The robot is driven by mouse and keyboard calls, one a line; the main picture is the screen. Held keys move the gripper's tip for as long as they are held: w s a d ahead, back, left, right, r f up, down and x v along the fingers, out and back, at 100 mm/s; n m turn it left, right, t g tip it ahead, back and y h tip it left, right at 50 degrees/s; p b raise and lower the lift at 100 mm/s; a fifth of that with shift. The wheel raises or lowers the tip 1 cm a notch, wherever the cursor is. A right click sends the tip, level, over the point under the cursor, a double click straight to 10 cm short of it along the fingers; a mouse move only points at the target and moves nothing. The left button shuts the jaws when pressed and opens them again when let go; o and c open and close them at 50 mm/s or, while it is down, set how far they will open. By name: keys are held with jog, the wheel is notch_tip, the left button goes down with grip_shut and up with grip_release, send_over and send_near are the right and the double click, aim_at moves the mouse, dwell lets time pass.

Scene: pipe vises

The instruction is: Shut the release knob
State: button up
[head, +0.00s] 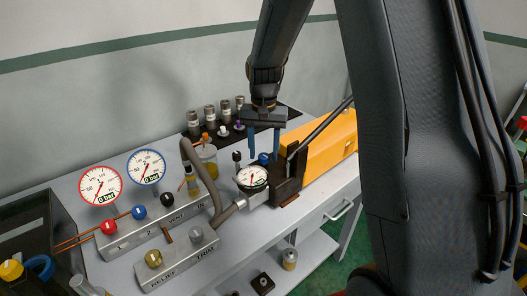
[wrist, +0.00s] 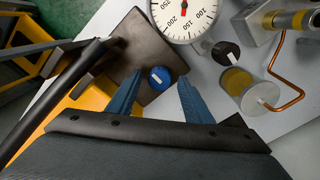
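My gripper (head: 264,151) points down over the dark block at the front of the yellow pump. In the wrist view its two blue fingers (wrist: 161,76) are apart, with a blue round knob (wrist: 159,78) showing between their tips. The knob has a white line across its top, slanting in that view. In the head view the blue knob (head: 263,158) shows at the fingertips' height or just below; I cannot tell whether the fingers touch it. No label marks it as the release knob.
A dial gauge (head: 252,177) stands close by the blue knob. The yellow pump body (head: 325,140) and its black lever (head: 321,125) lie to the right. VENT and RELIEF manifolds (head: 178,257), two larger gauges (head: 100,185) and several small cylinders (head: 210,113) are on the left and back.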

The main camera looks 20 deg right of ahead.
aim_at(264, 156)
jog(key=shift+r+b, duration=1.05)
jog(key=shift+r, duration=2.85)
